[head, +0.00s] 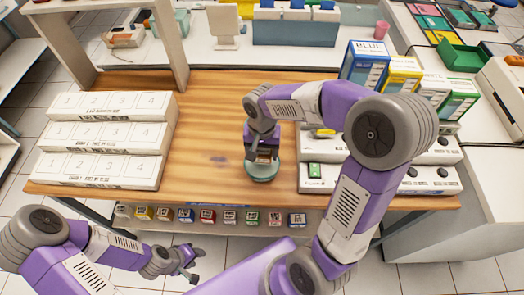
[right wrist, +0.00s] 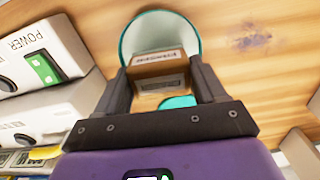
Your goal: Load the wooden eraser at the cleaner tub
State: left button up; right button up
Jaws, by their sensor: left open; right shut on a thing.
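The cleaner tub (head: 262,172) is a round grey-green tub on the wooden table, right of its middle. In the right wrist view the tub (right wrist: 190,32) shows a teal rim and a pale inside. My right gripper (head: 264,154) points down over the tub. It is shut on the wooden eraser (right wrist: 160,64), a brown block with a printed label, which sits between the fingers in front of the tub's opening. I cannot tell whether the eraser touches the tub. My left gripper (head: 190,264) is open and empty, low in front of the table.
White numbered stepped racks (head: 105,140) stand at the table's left. White units with a green POWER switch (head: 315,171) stand close right of the tub. Blue, yellow and green boxes (head: 365,64) stand behind them. Labelled small jars (head: 207,216) line a shelf below the front edge. The table's middle is clear.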

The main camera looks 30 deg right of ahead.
aim_at(262, 152)
jog(key=shift+r+p, duration=1.5)
jog(key=shift+r, duration=0.6)
jog(key=shift+f, duration=0.1)
